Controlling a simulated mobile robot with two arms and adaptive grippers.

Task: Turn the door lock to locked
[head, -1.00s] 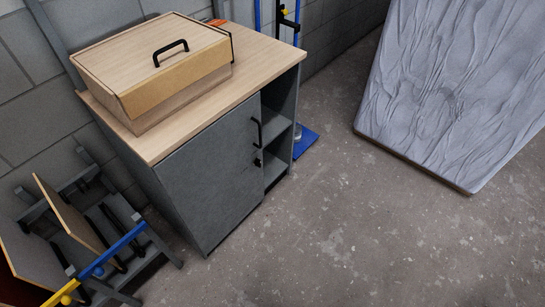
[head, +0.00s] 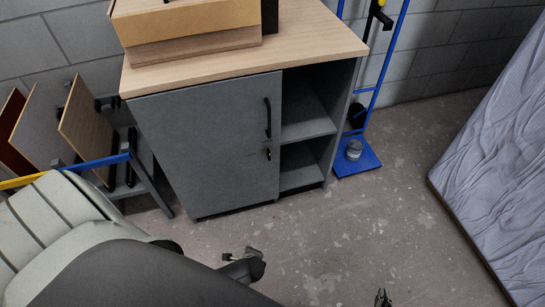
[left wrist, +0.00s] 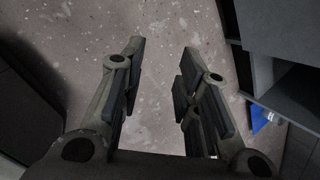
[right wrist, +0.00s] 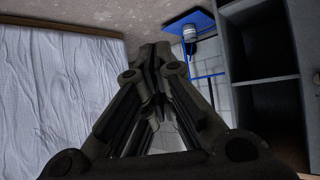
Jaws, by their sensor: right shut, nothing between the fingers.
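The door lock (head: 268,153) is a small dark knob on the grey cabinet door (head: 205,150), just below the black handle (head: 267,118). It is too small to tell which way it is turned. My left gripper (head: 244,265) is in front of and below the door, apart from it. In the left wrist view its fingers (left wrist: 163,52) are open with bare floor between them. My right gripper (head: 382,298) shows only its tips at the bottom edge, away from the cabinet. In the right wrist view its fingers (right wrist: 155,60) are shut and empty.
A wooden box (head: 190,48) stands on the cabinet top (head: 310,35). Open shelves (head: 305,130) are right of the door. A blue hand truck (head: 358,160) stands beyond them. A mattress (head: 500,170) leans at right; a panel rack (head: 150,185) is at left. Floor between is free.

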